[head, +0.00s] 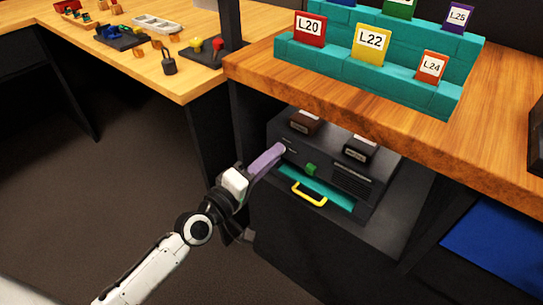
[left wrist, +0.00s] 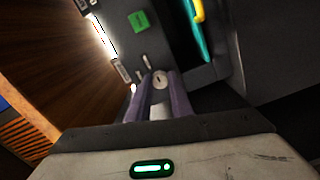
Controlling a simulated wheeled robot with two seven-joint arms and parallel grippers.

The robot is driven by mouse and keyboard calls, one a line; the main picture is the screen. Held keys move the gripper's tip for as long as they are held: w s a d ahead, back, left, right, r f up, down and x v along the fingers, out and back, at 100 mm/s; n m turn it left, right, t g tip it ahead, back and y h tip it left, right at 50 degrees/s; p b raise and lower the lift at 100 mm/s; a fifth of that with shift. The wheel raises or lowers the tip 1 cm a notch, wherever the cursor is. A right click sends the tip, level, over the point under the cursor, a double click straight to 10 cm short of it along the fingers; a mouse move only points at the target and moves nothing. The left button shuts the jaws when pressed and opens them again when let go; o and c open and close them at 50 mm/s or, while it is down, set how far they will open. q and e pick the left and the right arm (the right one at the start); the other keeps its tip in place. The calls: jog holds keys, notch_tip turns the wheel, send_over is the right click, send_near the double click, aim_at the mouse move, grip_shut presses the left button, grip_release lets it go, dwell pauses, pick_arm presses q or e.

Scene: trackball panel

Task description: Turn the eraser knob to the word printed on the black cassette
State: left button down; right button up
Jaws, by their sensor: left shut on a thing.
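A dark panel box (head: 350,188) sits on a low dark stand below the wooden counter. My left gripper (head: 279,150) reaches its front left end with purple fingers. In the left wrist view my left gripper (left wrist: 160,92) is shut on the pale, round eraser knob (left wrist: 160,78), which shows a small dark mark. Words around the knob are too small to read. The black cassette (head: 361,150) lies on top of the box at the right; its pale label is too small to read. A brown cassette (head: 305,123) lies at the left. My right gripper is out of view.
A green square (head: 311,169) is on the box front, above a teal drawer (head: 332,192) with a yellow handle (head: 309,194). The wooden counter (head: 490,130) overhangs the box, bearing a teal stepped rack (head: 350,68) with several labelled cards. Floor at left is clear.

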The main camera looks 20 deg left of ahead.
pick_arm(q)
jog(key=shift+f+m, duration=0.1)
jog(key=shift+m, duration=0.3)
jog(key=c, duration=1.6)
grip_release()
jog(key=v, duration=1)
jog(key=shift+s+p, duration=0.15)
jog(key=shift+p, duration=0.15)
